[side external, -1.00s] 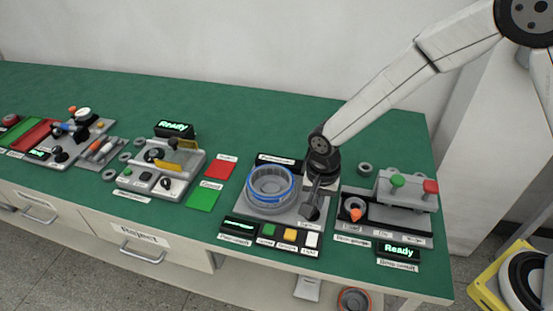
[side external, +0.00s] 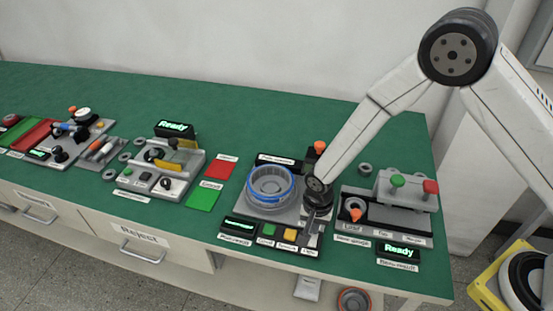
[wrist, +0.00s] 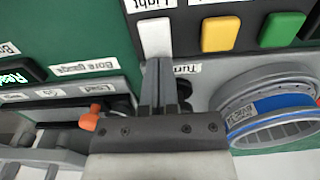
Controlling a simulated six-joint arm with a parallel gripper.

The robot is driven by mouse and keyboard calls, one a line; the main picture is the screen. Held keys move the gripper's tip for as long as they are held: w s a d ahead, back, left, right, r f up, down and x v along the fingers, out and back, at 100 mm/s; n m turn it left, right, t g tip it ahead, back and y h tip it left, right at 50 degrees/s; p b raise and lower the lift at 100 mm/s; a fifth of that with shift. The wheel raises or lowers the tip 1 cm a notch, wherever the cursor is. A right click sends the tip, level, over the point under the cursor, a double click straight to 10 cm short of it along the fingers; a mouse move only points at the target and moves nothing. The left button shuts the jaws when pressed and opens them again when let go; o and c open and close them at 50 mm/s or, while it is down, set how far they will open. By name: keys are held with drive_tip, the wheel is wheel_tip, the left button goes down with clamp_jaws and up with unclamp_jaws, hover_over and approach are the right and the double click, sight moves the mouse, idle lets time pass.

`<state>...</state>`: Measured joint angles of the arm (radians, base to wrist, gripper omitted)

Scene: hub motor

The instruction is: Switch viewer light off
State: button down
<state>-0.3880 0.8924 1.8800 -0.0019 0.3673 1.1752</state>
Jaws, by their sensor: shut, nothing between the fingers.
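The white light button (wrist: 155,37) sits beside the "Light" label (wrist: 152,5) in the wrist view. My gripper (wrist: 158,62) is shut and empty, with its fingertips at the near edge of the white button. Whether they touch it I cannot tell. In the side view my gripper (side external: 312,232) is over the front right of the viewer station and hides most of the white button. The viewer (side external: 270,187) holds a ring with a blue band; it also shows in the wrist view (wrist: 275,112).
A yellow button (wrist: 221,34) and a green button (wrist: 281,29) stand in the same row. The bore gauge station (side external: 385,222), with an orange knob (wrist: 90,118), is close on the other side. An orange-topped post (side external: 320,147) stands behind my wrist.

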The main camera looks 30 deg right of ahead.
drive_tip(key=shift+f, duration=0.15)
drive_tip(key=shift+f, duration=0.2)
idle(0.3)
drive_tip(key=shift+s+r, duration=0.1)
drive_tip(key=shift+r, duration=0.05)
drive_tip(key=shift+s+a+r, duration=0.3)
drive_tip(key=shift+s+a, duration=0.1)
drive_tip(key=shift+a, duration=0.1)
drive_tip(key=shift+r, duration=0.1)
idle(0.4)
wheel_tip(320, 180, up, 14)
drive_tip(key=w+d, duration=0.1)
drive_tip(key=shift+w+d, duration=0.2)
idle(0.6)
drive_tip(key=shift+d, duration=0.15)
